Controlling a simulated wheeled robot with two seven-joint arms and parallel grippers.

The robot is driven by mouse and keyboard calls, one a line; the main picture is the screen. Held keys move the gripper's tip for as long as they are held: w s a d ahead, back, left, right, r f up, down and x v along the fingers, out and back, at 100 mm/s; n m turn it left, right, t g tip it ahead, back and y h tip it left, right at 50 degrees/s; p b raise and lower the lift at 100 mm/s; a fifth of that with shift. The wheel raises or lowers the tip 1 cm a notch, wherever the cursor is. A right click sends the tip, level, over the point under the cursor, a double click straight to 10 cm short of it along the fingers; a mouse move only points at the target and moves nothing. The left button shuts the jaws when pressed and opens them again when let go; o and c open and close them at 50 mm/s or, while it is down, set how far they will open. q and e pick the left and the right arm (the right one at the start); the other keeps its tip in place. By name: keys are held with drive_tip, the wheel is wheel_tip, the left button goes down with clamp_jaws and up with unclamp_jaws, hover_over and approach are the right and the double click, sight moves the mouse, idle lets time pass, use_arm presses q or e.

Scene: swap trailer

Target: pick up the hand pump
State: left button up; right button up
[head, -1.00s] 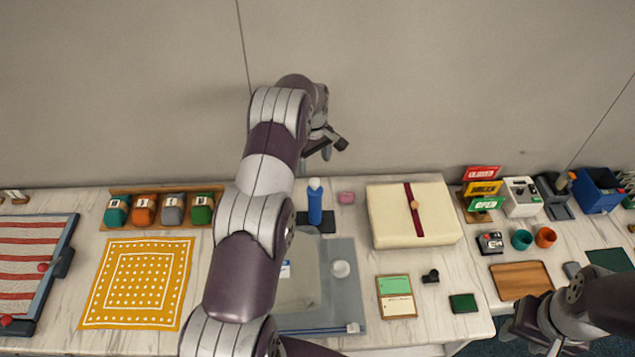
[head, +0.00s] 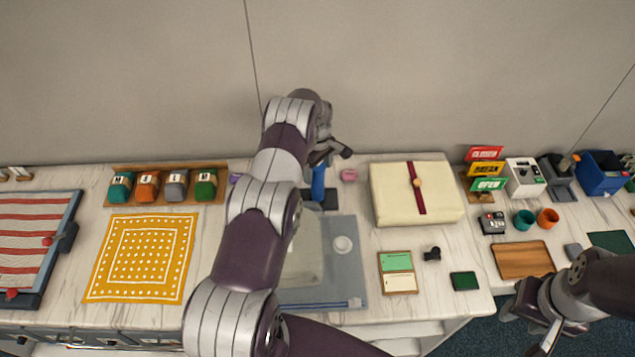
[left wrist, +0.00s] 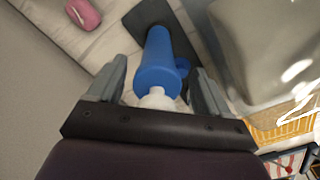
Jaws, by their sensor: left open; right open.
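The hand pump, a blue cylinder (head: 318,186) with a pale top, stands on a dark base plate at the back of the counter. In the left wrist view, the blue body (left wrist: 162,55) lies between the fingers of my left gripper (left wrist: 158,88), its white top close to the palm. The fingers are open on either side of it; I cannot tell whether they touch it. In the head view, my left gripper (head: 330,153) is over the pump and hides its top. My right gripper (head: 530,325) is open at the lower right, away from the pump.
A clear grey pouch (head: 345,275) lies in front of the pump. A pink block (head: 349,175) and a cream box with a red strap (head: 390,195) are to its right. Several coloured containers (head: 175,187) stand to the left. The wall is close behind.

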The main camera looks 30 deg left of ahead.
use_arm(q)
drive_tip(key=shift+w+a+f, duration=0.1)
drive_tip(key=shift+w+f, duration=0.05)
drive_tip(key=shift+w, duration=0.05)
drive_tip(key=c, duration=1.5)
clamp_jaws()
